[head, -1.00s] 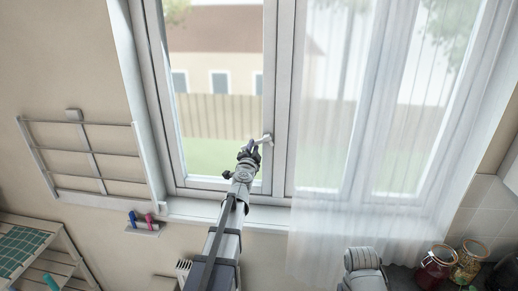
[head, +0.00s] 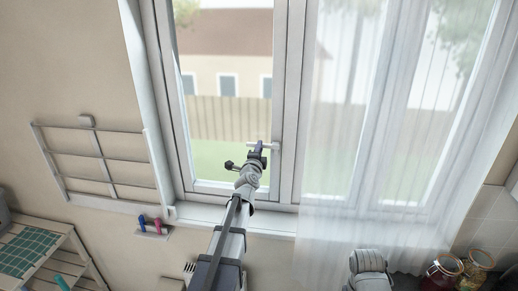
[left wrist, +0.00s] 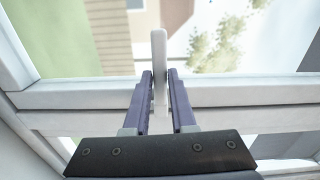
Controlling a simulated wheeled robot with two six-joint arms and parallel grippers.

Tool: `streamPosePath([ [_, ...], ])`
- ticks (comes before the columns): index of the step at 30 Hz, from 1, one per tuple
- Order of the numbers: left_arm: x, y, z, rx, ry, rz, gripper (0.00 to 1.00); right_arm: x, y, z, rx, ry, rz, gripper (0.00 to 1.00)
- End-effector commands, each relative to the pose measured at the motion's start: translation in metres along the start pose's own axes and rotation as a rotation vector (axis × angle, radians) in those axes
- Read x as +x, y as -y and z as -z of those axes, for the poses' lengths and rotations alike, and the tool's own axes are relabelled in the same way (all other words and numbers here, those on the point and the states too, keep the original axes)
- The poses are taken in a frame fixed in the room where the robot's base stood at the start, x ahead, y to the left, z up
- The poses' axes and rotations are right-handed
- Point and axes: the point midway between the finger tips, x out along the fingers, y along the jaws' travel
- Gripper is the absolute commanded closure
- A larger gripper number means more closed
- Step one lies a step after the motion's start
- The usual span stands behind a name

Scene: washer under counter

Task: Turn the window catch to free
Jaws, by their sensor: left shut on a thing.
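The window catch (head: 271,146) is a small white handle on the middle upright of the window frame (head: 285,110). In the head view it points left from the upright and lies about level. My left gripper (head: 257,149) reaches up from below and is shut on the handle. In the left wrist view the catch (left wrist: 159,50) stands between the two purple fingers (left wrist: 160,88), its end showing beyond the fingertips. The fingers hide part of the handle. My right gripper is not in view; only a part of my right arm shows at the bottom.
A sheer white curtain (head: 345,170) hangs over the right part of the window. The sill (head: 215,218) below is clear. A wall rack (head: 105,160) and a small shelf with pegs (head: 152,232) are to the left. Jars (head: 443,270) stand at the lower right.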

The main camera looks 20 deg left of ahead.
Motion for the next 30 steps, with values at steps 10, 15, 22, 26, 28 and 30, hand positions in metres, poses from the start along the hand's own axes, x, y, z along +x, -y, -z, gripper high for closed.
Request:
streamPosePath([
  [10,0.0012,0.0096,-0.0091,0.069,0.024,0.014,1.0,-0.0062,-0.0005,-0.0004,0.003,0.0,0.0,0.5],
  [15,0.0013,0.01,-0.009,0.074,0.024,0.014,1.0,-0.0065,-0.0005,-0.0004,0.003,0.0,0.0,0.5],
  [22,0.0013,0.0102,-0.009,0.073,0.024,0.014,1.0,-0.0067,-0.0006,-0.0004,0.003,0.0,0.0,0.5],
  [26,0.0012,0.0101,-0.0085,0.074,0.023,0.014,0.63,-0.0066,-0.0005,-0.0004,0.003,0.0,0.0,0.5],
  [28,0.001,0.0098,-0.0077,0.074,0.022,0.013,0.55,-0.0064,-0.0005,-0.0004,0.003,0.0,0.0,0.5],
  [30,0.0009,0.0093,-0.0069,0.074,0.02,0.013,0.47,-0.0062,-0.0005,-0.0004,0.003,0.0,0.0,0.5],
])
